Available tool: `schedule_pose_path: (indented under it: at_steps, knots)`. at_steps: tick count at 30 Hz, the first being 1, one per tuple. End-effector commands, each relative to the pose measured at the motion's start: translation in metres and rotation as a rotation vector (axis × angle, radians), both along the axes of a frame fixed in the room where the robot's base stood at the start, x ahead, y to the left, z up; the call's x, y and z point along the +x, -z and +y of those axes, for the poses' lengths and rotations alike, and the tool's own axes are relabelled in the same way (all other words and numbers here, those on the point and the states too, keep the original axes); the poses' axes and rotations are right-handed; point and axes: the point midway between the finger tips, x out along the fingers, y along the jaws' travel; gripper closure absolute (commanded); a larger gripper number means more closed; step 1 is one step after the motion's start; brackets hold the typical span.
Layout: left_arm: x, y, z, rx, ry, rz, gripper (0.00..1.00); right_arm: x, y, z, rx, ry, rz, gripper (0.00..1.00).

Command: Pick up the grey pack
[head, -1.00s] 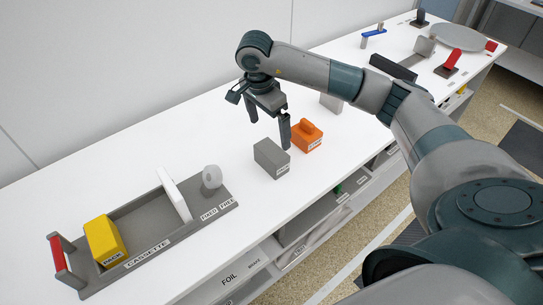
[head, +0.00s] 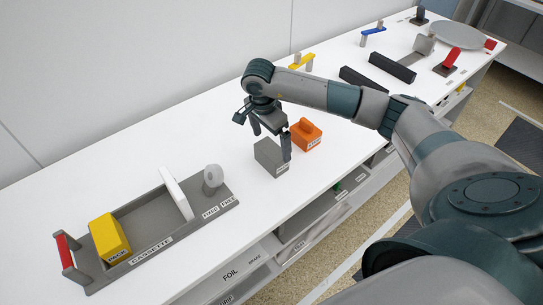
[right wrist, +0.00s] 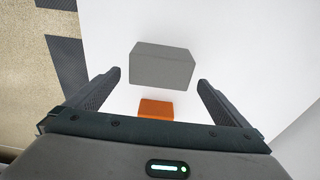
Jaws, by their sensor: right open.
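The grey pack (head: 268,158) is a grey block with a small label, lying on the white bench in the middle of the head view. In the right wrist view the grey pack (right wrist: 161,66) lies ahead of the two fingertips, roughly centred between them. My right gripper (head: 272,143) is open and empty, pointing down just above the pack. One finger shows in front of the pack's right side in the head view, so part of the pack is hidden. In the right wrist view my right gripper (right wrist: 157,78) has its fingers wide apart. My left gripper is not in view.
To the left, a grey cassette tray (head: 150,225) holds a yellow pack (head: 108,238). Black bars (head: 392,67) lie farther back. White bench around the pack's left is clear.

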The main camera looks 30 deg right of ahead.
Motion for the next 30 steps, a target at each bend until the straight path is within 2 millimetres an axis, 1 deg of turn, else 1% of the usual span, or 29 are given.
schedule_pose_path:
  at_steps: [1, 6, 9, 12, 16, 27, 28, 29, 30]
  knots:
    - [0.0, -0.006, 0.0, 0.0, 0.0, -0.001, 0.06, -0.001, 0.003, 0.001, 0.0, 0.001, 0.004, 0.0]
    - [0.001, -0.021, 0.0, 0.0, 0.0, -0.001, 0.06, -0.001, 0.021, 0.001, 0.001, 0.001, 0.004, 0.0]
    - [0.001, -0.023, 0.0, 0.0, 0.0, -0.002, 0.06, 0.0, 0.034, -0.001, 0.0, 0.0, 0.002, 0.0]
    - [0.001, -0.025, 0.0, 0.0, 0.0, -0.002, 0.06, 0.0, 0.042, -0.002, 0.0, -0.001, 0.002, 0.0]
    - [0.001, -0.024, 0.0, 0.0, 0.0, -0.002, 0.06, 0.001, 0.045, -0.003, 0.0, -0.001, 0.0, 0.0]
    - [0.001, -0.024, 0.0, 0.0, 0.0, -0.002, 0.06, 0.001, 0.045, -0.003, -0.001, -0.001, 0.0, 0.0]
    - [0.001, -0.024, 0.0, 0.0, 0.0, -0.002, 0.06, 0.001, 0.045, -0.003, -0.001, -0.001, 0.0, 0.05]
    - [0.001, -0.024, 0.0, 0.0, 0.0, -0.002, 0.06, 0.001, 0.045, -0.003, -0.001, -0.001, 0.0, 0.12]
    - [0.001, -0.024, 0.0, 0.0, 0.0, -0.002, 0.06, 0.001, 0.045, -0.003, -0.001, -0.001, 0.0, 0.21]
